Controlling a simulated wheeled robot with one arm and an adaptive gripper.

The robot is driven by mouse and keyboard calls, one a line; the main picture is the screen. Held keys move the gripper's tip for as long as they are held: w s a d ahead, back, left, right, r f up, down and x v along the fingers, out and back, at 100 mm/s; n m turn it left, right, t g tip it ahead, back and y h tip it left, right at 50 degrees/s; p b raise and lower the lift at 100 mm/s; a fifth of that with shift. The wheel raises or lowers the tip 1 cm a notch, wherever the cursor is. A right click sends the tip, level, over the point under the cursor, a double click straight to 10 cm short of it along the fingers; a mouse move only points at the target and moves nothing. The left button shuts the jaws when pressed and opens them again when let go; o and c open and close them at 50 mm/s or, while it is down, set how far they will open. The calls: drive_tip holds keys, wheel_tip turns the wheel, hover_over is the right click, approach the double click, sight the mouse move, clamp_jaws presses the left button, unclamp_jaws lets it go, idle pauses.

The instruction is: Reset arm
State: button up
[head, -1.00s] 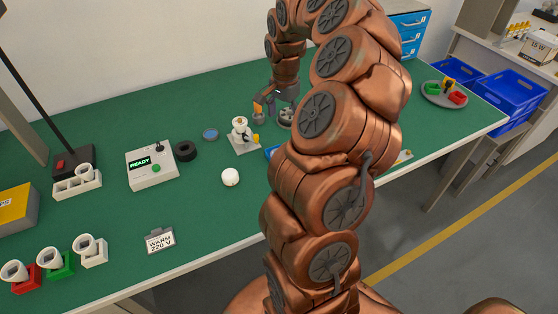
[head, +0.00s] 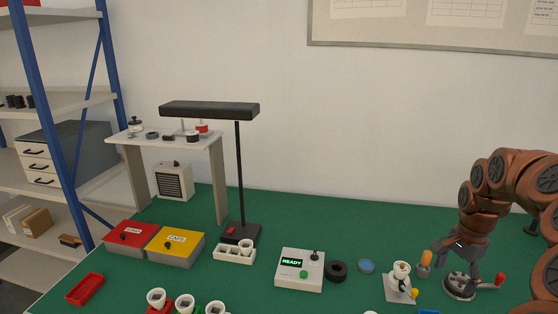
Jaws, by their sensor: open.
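My gripper (head: 452,264) hangs at the right of the head view, pointing down over the green bench, with its fingers apart. An orange piece (head: 425,259) shows at its left finger; I cannot tell whether it is part of the finger. A round grey metal fixture with a red knob (head: 460,287) stands just below the gripper; I cannot tell whether they touch. A white stand with a socket on top (head: 399,284) is just left of the gripper. My arm is bent and partly cut off by the right edge.
A tester reading READY (head: 300,270), a black ring (head: 337,271) and a blue disc (head: 367,266) lie left of the gripper. A black lamp (head: 240,180) rises behind. Red (head: 131,235) and yellow (head: 175,245) boxes stand at left. The back right bench is clear.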

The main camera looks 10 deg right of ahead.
drive_tip(key=s+a+r+n, duration=0.25)
drive_tip(key=a+n, duration=0.25)
drive_tip(key=a, duration=0.5)
drive_tip(key=s+a+r+n, duration=0.2)
drive_tip(key=s+a+n, duration=0.15)
drive_tip(key=a, duration=0.75)
drive_tip(key=s+a+f+n+g, duration=0.1)
drive_tip(key=s+a+n, duration=0.3)
drive_tip(key=s, duration=0.5)
drive_tip(key=s+a+f+n, duration=0.3)
drive_tip(key=s+a, duration=0.2)
drive_tip(key=s, duration=0.4)
drive_tip(key=shift+a+n+g, duration=0.35)
drive_tip(key=shift+g, duration=0.05)
